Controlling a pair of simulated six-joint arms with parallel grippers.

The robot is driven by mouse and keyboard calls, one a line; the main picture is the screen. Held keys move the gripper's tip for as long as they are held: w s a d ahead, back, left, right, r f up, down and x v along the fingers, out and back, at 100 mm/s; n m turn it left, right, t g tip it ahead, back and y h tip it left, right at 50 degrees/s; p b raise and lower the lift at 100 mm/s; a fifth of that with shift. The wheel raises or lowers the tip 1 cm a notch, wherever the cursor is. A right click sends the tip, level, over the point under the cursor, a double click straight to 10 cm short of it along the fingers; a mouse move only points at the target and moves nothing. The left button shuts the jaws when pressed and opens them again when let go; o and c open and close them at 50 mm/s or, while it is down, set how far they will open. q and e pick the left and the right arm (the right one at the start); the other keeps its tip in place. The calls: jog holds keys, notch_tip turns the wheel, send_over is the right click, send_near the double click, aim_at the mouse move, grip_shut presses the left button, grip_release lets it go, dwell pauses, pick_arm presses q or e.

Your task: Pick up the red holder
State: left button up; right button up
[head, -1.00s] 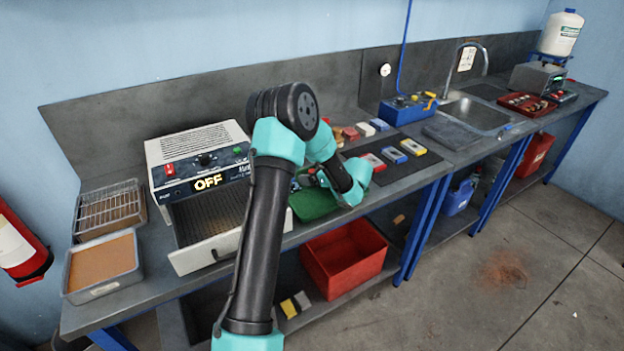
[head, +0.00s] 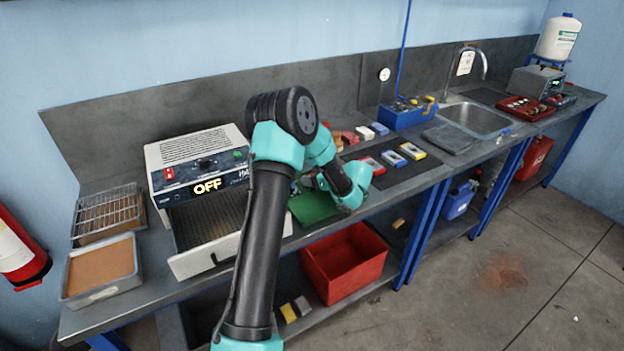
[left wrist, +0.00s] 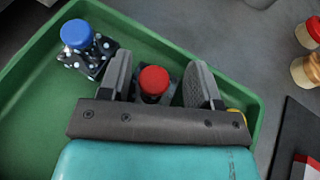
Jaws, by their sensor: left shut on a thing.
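The red holder (left wrist: 154,81), with a round red cap on a dark body, stands in the green tray (left wrist: 30,112) in the left wrist view. A blue-capped holder (left wrist: 77,35) with a speckled dark base stands in the same tray to the left. A yellow cap (left wrist: 236,116) shows partly behind the gripper's right side. In the head view the green tray (head: 312,206) shows on the bench, and my arm hides the holders.
An oven marked OFF (head: 205,165) with its front flap down stands left of the tray. A dark mat (head: 405,168) with several coloured boxes lies to the right. A red bin (head: 343,262) sits on the lower shelf. Small blocks stand behind the tray.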

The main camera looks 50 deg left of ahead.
pick_arm(q)
jog(key=shift+r, duration=0.3)
jog(key=c, duration=0.3)
jog(key=shift+r, duration=0.35)
grip_shut()
notch_tip(320, 180, up, 2)
jog(key=shift+r, duration=0.1)
jog(key=s+d, duration=0.3)
jog(key=d, duration=0.1)
jog(key=s+d, duration=0.4)
jog(key=s+d+r, duration=0.1)
jog(key=s+d, duration=0.2)
jog(key=d, duration=0.1)
jog(key=shift+s+r, duration=0.1)
jog(key=shift+s, duration=0.2)
jog(key=shift+w, duration=0.15)
